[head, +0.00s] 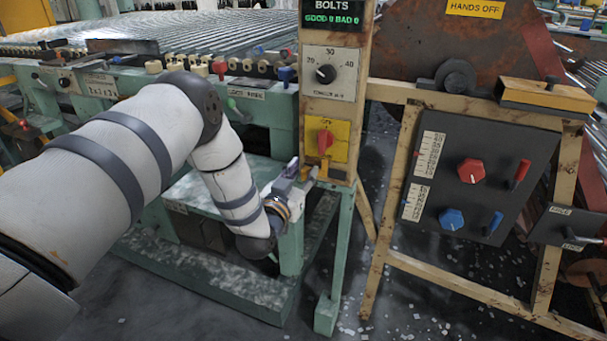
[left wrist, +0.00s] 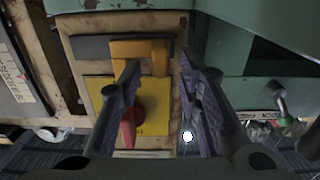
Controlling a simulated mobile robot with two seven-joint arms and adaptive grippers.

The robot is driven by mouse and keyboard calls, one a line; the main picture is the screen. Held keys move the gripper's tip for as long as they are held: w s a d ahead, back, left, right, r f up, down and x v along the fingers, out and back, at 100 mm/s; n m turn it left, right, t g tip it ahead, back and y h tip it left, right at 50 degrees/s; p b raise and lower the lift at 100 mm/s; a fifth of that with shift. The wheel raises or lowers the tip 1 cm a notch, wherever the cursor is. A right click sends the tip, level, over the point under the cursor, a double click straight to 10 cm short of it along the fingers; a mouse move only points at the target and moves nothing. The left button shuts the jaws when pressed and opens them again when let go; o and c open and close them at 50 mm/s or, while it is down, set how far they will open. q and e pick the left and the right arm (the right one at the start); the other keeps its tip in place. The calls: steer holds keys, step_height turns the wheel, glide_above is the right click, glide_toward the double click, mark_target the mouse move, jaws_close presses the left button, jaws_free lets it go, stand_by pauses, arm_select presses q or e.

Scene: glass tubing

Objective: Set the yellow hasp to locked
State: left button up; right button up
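The yellow hasp (left wrist: 143,49) is a bent bar on a dark plate, near the top of the left wrist view. My left gripper (left wrist: 160,68) is open, with its two purple-grey fingers apart. The left finger overlaps the hasp in this view; the right finger is to its right. I cannot tell whether either touches it. In the head view my left gripper (head: 304,173) is at the lower part of the beige post (head: 332,106), just below the yellow plate (head: 341,137) with a red knob (head: 325,139). My right gripper is not in view.
A dial (head: 326,74) and a bolt counter display (head: 332,18) are above on the post. A dark panel (head: 446,190) with red and blue knobs stands to the right. A green machine bench (head: 262,118) is on the left, close to my forearm.

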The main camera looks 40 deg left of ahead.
mark_target(322, 165)
arm_select(q)
steer(key=shift+w, duration=0.15)
jaws_close()
steer(key=d, duration=0.2)
steer(key=shift+w+d, duration=0.3)
steer(key=shift+d, duration=0.05)
jaws_free()
steer(key=shift+d, duration=0.1)
